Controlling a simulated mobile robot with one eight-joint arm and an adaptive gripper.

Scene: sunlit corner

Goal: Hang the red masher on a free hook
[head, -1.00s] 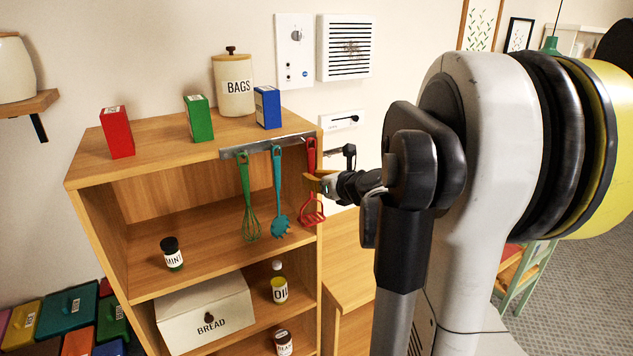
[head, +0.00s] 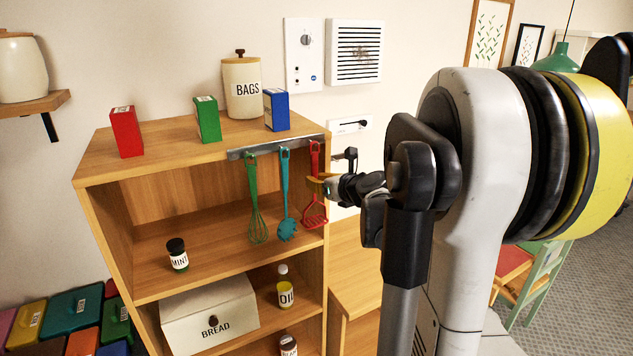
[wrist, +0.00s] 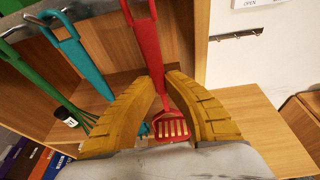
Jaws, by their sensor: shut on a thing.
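The red masher (head: 314,187) is upright at the right end of the metal rail (head: 240,153) on the shelf unit's front edge. Its handle top is level with the rail; I cannot tell whether its loop is on a hook. My gripper (head: 320,180) reaches it from the right. In the wrist view my gripper's yellow fingers (wrist: 167,78) are closed around the lower handle of the masher (wrist: 143,42), just above its slotted head. A green whisk (head: 252,190) and a teal spaghetti server (head: 285,190) hang to its left. The hooks are too small to make out.
The wooden shelf unit (head: 85,178) holds a mint jar (head: 177,255), a bread box (head: 208,310) and an oil bottle (head: 285,290). Several boxes and a bags canister (head: 242,88) stand on top. A lower wooden counter (head: 355,265) lies to the right.

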